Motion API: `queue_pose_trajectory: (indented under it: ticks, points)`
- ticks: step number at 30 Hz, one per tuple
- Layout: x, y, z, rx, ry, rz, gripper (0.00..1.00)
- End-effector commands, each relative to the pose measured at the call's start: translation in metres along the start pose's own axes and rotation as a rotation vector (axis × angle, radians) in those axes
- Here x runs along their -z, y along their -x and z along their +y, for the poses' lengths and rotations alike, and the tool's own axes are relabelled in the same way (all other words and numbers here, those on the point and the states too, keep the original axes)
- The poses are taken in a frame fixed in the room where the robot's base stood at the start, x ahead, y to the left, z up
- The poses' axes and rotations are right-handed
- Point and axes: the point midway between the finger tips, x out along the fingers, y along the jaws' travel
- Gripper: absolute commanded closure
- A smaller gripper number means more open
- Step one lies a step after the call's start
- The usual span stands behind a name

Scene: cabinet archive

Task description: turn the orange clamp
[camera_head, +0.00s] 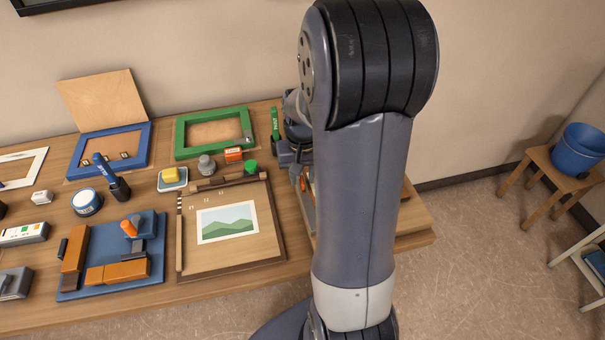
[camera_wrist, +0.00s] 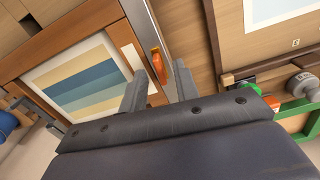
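The orange clamp (camera_wrist: 158,65) shows in the wrist view beside a grey metal bar, at the edge of a wooden frame holding a striped print (camera_wrist: 82,75). My gripper (camera_wrist: 157,82) is open, its two grey fingers apart, with the clamp ahead of and between the fingertips. I cannot tell whether they touch it. In the head view a small orange part (camera_head: 303,181) shows at the left edge of my arm, just below my gripper (camera_head: 295,160); my arm hides most of that spot.
A board with a green landscape print (camera_head: 228,222) lies left of my arm. Behind it are a green frame (camera_head: 179,140), a grey knob (camera_head: 206,165) and a green knob (camera_head: 251,166). A blue fixture (camera_head: 80,285) with another orange handle (camera_head: 129,228) stands further left.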

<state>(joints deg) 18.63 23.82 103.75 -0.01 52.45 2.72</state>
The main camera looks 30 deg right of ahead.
Motion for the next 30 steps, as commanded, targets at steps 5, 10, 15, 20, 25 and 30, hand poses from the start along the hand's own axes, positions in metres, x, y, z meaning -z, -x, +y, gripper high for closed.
queue_pose_trajectory:
  ticks: [5, 10, 15, 20, 25, 30]
  points:
    - [0.0, 0.0, 0.0, 0.0, -0.001, 0.0, 0.7]
    - [0.0, 0.009, 0.0, 0.0, -0.001, 0.0, 0.7]
    - [0.0, 0.027, 0.0, 0.0, -0.001, 0.001, 0.7]
    - [0.0, 0.043, 0.0, 0.0, -0.001, 0.002, 0.7]
    - [0.0, 0.059, 0.0, 0.0, -0.002, 0.001, 0.7]
    - [0.0, 0.061, 0.0, 0.0, -0.002, 0.0, 0.7]
